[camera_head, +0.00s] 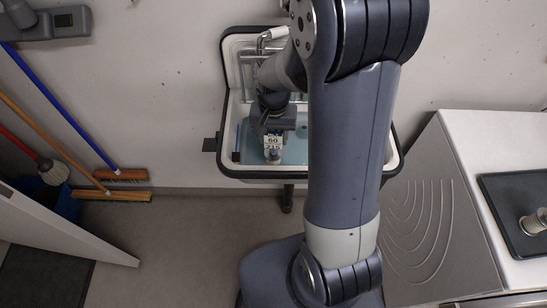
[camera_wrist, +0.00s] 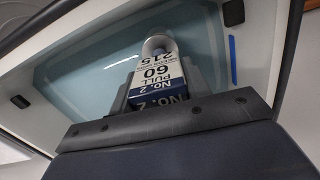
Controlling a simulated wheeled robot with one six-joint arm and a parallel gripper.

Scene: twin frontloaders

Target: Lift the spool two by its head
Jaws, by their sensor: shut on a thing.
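Spool two (camera_head: 272,143) is a pale piece with a dark blue band and printed lettering. In the wrist view, spool two (camera_wrist: 158,72) reads "No. 2", "PULL", "60" and "215", with a round grey end (camera_wrist: 158,43) beyond the label. My gripper (camera_head: 271,133) reaches into the sink area from above and is shut on the spool. In the wrist view the dark fingers of my gripper (camera_wrist: 157,92) flank its labelled part. I cannot tell whether the spool touches the basin.
The white, dark-rimmed sink (camera_head: 229,160) has a blue-green bottom and a blue strip (camera_head: 237,142) at its left. Brooms (camera_head: 120,174) lean at the left wall. At the right, a white counter (camera_head: 470,150) bears a dark tray (camera_head: 505,200) with a metal piece (camera_head: 535,222).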

